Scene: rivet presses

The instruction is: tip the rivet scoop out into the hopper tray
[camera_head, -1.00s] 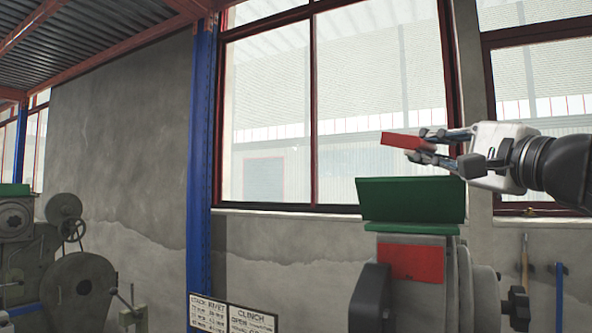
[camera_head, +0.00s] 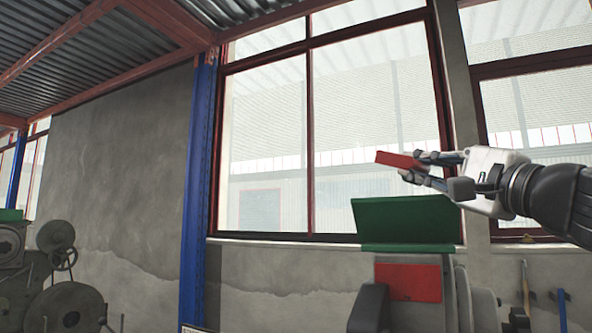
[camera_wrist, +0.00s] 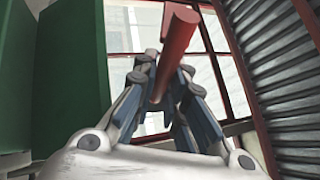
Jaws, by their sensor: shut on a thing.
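The red scoop (camera_head: 400,161) is held at my gripper's fingertips, above the green hopper tray and apart from it. In the wrist view the scoop's red handle (camera_wrist: 174,60) runs up between the fingers. My gripper (camera_head: 430,167) is shut on the scoop, coming in from the right. The green hopper tray (camera_head: 407,222) sits on top of the press (camera_head: 462,300); green walls also show at the left of the wrist view (camera_wrist: 73,75). The inside of the scoop and of the tray cannot be seen, and no rivets show.
A blue post (camera_head: 198,190) stands left of the press. Another grey machine (camera_head: 62,285) is at the far left. A large red-framed window (camera_head: 330,130) is behind. The space around the scoop above the tray looks clear.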

